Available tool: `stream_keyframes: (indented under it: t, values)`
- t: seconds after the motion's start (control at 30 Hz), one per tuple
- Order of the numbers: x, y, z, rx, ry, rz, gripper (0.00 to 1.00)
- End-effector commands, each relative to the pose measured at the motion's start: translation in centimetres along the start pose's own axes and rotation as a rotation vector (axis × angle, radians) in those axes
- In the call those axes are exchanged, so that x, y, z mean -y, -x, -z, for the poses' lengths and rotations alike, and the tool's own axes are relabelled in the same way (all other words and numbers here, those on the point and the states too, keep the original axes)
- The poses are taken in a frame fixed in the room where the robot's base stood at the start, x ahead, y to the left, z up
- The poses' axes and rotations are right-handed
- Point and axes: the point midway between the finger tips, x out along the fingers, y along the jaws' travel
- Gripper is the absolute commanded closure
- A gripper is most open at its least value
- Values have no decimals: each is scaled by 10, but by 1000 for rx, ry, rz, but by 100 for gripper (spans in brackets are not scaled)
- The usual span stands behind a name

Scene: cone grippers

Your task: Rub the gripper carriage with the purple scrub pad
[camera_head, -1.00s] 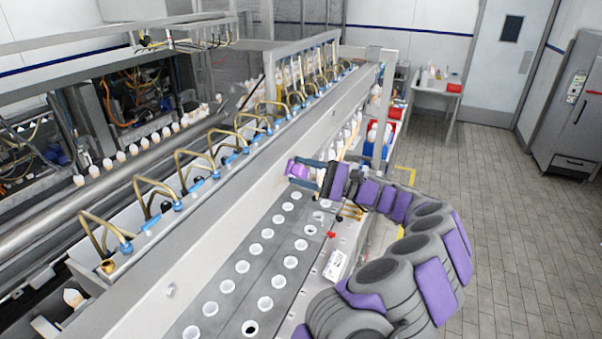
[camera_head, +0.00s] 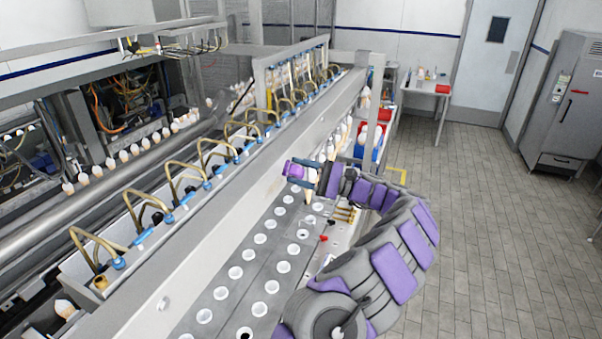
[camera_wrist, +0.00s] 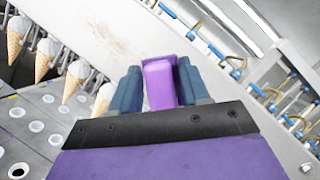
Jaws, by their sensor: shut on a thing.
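The purple scrub pad (camera_head: 292,169) is held out past the fingers of my gripper (camera_head: 298,175). In the wrist view the pad (camera_wrist: 160,84) stands upright between the two blue fingers of my gripper (camera_wrist: 161,82), which are shut on it. The gripper carriage, which I take to be the long pale metal beam (camera_head: 225,225), runs diagonally beside the pad. In the wrist view the carriage face (camera_wrist: 135,25) fills the space beyond the pad and carries a faint brownish smear. I cannot tell whether the pad touches it.
A grey plate with rows of round holes (camera_head: 253,260) lies below my arm. Ice-cream cones (camera_wrist: 44,58) hang at the left in the wrist view, one close to my left finger. Brass hoses with blue fittings (camera_head: 185,180) line the carriage top. Tiled floor (camera_head: 490,230) is open at right.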

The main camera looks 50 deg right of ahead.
Motion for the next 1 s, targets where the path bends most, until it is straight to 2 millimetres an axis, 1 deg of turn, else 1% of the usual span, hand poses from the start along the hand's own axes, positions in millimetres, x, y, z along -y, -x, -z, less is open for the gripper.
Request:
stream_keyframes:
  t: [0.03,0.27,0.63,1.0]
  values:
    - [-2,-1,-4,6,4,2,79]
    - [-16,-6,-17,6,4,1,79]
    - [-24,-10,-23,2,0,0,79]
    - [-43,-20,-42,3,3,-2,79]
